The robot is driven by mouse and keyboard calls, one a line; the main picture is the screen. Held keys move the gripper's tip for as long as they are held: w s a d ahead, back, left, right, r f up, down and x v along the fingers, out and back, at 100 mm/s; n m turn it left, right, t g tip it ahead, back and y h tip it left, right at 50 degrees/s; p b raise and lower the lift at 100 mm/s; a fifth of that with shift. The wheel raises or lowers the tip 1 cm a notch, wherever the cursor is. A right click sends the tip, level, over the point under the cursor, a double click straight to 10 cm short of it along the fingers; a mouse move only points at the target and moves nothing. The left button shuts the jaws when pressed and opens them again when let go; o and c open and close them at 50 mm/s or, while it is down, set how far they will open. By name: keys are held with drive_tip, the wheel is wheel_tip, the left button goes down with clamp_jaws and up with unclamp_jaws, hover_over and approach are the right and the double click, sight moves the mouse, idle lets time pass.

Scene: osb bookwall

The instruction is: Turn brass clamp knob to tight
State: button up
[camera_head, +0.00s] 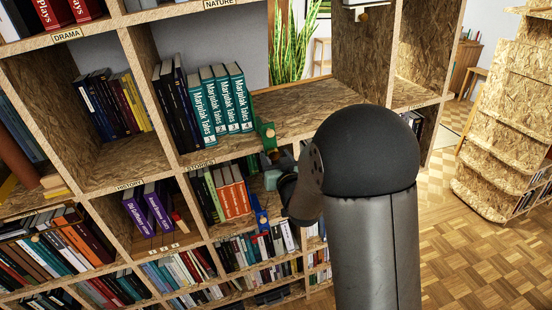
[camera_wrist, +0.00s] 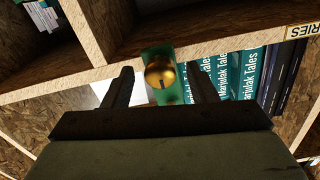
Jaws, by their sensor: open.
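The brass clamp knob (camera_wrist: 160,72) is round, with a dark mark on its lower part, and sits on a green clamp plate (camera_wrist: 153,53) at the shelf edge. In the head view the green clamp (camera_head: 264,130) is on the front edge of the shelf, right of the teal books. My gripper (camera_wrist: 161,72) is open, with one dark finger on each side of the knob in the picture. Whether the fingers reach its depth or touch it, I cannot tell. In the head view my gripper (camera_head: 272,161) is just below the clamp, partly hidden by my arm.
Teal "Marjulak Tales" books (camera_head: 222,98) stand left of the clamp. The shelf board to its right (camera_head: 310,97) is bare. Orange books (camera_head: 232,194) and a blue clamp-like piece (camera_head: 260,216) are on the shelf below. Parquet floor (camera_head: 470,250) is open at right.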

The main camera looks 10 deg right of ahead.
drive_tip(key=c, duration=1)
drive_tip(key=shift+o, duration=0.2)
